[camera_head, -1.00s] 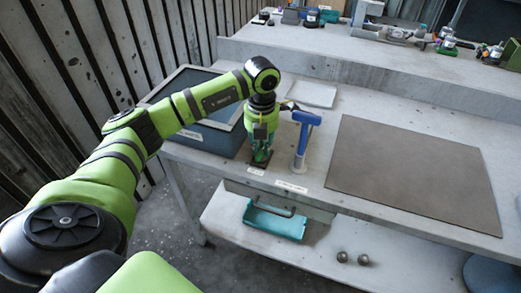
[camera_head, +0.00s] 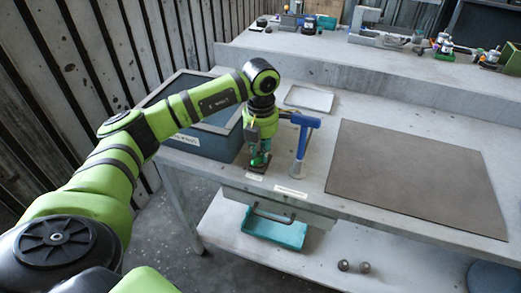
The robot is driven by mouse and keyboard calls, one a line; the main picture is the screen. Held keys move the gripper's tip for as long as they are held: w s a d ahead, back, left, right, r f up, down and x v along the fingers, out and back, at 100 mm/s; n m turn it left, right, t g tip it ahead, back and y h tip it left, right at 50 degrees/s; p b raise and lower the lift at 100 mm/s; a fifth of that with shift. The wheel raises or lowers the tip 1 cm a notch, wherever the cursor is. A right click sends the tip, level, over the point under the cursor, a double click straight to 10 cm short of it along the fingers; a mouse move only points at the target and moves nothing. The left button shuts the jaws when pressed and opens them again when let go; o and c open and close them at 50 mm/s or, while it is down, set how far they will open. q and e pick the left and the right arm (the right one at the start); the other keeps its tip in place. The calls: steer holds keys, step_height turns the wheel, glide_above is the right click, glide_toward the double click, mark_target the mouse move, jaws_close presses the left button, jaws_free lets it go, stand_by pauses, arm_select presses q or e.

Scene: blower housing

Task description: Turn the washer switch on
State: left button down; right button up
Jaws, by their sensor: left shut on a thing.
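My left gripper (camera_head: 260,158) points down at the front edge of the bench, shut on a small part that its fingers mostly hide. Beneath it is a small dark base (camera_head: 255,170) on the bench top, with a little white label in front; I take it for the washer switch. I cannot tell which way the switch is set. The blue-grey washer tank (camera_head: 222,143) with a dark top stands just left of the gripper, partly behind my arm. My right gripper is out of view.
A blue-handled hammer-like tool (camera_head: 300,140) stands upright close right of the gripper. A brown mat (camera_head: 415,180) covers the bench further right. A pale tray (camera_head: 308,98) lies behind. A teal bin (camera_head: 275,230) and two small balls (camera_head: 353,267) are on the lower shelf.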

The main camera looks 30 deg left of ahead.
arm_select(q)
steer(key=shift+r, duration=0.1)
steer(key=c, duration=1.1)
jaws_free()
step_height(320, 180, up, 12)
